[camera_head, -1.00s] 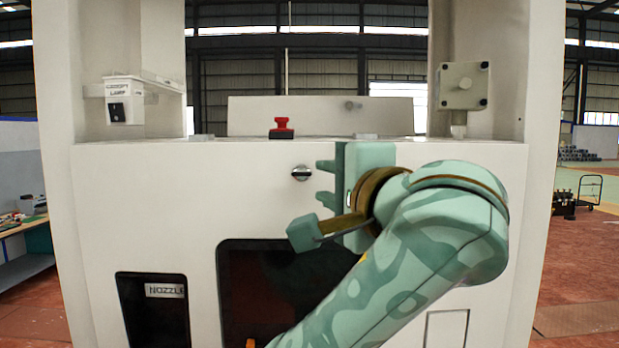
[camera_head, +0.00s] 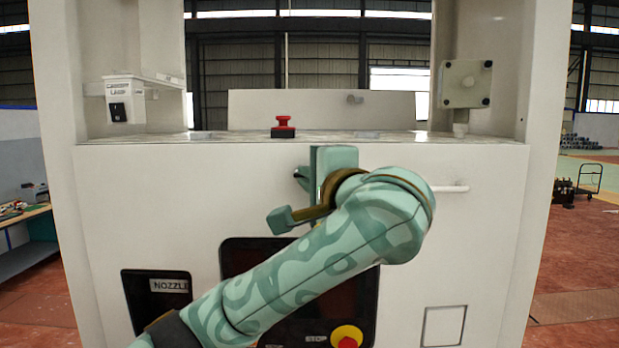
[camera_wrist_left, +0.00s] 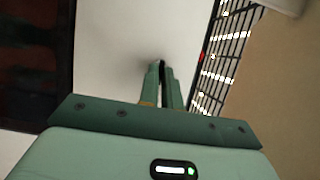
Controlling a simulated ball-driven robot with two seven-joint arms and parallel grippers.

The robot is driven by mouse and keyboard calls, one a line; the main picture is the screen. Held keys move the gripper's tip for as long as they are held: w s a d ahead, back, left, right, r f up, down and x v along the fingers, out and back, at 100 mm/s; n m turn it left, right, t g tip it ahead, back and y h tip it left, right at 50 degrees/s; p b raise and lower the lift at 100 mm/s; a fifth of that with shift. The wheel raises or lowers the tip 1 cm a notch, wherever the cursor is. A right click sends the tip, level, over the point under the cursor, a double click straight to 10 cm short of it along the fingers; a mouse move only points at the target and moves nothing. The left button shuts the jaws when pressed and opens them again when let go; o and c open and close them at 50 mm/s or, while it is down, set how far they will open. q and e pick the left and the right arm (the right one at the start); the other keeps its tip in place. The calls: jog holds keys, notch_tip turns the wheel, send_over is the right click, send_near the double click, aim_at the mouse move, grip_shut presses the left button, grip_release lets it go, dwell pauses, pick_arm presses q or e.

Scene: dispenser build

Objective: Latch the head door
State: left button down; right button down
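The head door (camera_head: 180,205) is the broad white front panel in the head view. It looks flush with the cabinet, though its edges are hard to make out. The door's small round latch sits near the top middle and is now mostly hidden by my left gripper (camera_head: 303,178). In the left wrist view the two green fingers (camera_wrist_left: 162,82) reach the white panel, close together with a thin dark piece, apparently the latch, between their tips. My right gripper is not in view.
A white bar handle (camera_head: 450,188) is at the panel's right. A red button (camera_head: 283,126) stands on the ledge above. Below are a dark screen, a red and yellow stop button (camera_head: 347,337) and the nozzle recess (camera_head: 160,305). A grey box (camera_head: 465,84) is at upper right.

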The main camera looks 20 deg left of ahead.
pick_arm(q)
jog(key=shift+s+a+f+m+t+h+b, duration=0.15)
jog(key=shift+m+t+h+b, duration=0.85)
jog(key=shift+m, duration=2.75)
jog(key=shift+w+a+f+m+t+h+b, duration=0.15)
jog(key=shift+m+t+h+b, duration=0.35)
jog(key=shift+m+t, duration=2.15)
jog(key=shift+s+a+f+m+t+h+b, duration=0.15)
jog(key=shift+m+h+b, duration=0.55)
jog(key=shift+m, duration=4.1)
jog(key=c, duration=1.6)
grip_release()
